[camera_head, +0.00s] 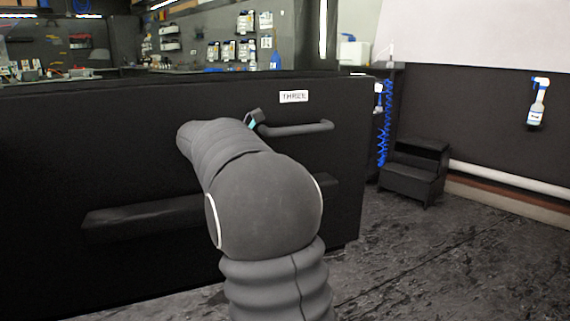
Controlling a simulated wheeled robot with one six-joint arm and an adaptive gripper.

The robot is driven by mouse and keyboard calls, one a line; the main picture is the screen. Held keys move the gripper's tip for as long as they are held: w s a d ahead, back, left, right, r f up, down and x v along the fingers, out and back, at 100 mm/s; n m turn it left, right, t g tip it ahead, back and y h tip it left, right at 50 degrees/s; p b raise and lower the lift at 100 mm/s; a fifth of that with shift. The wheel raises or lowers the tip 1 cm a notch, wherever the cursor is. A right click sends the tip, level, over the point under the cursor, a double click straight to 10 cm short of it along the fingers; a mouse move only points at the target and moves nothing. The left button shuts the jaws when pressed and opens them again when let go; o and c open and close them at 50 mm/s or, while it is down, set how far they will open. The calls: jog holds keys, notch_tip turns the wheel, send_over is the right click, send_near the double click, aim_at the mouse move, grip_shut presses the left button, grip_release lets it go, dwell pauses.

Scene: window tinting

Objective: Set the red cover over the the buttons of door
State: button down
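A large black door panel (120,140) stands upright in front of me, with a white label reading "THREE" near its top edge. A grey bar handle (300,130) is on its upper right part. A dark armrest-like ledge (140,215) runs across it lower down, partly behind my arm. My arm reaches towards the panel and hides its middle. A small dark piece with a teal edge, which looks like part of my gripper (255,118), shows beside the handle's left end. The fingertips are hidden. I see no red cover and cannot make out the buttons.
A black step stool (414,172) stands on the dark floor to the right of the door. A blue coiled hose (385,125) hangs behind the door's right edge. A spray bottle (537,103) hangs on the right wall. The floor at the lower right is clear.

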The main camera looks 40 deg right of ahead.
jog(key=shift+f+b, duration=0.45)
dwell(0.6)
jog(key=c, duration=1)
grip_release()
jog(key=shift+o, duration=0.2)
jog(key=v, duration=1.2)
jog(key=shift+a, duration=0.1)
jog(key=shift+s, duration=0.1)
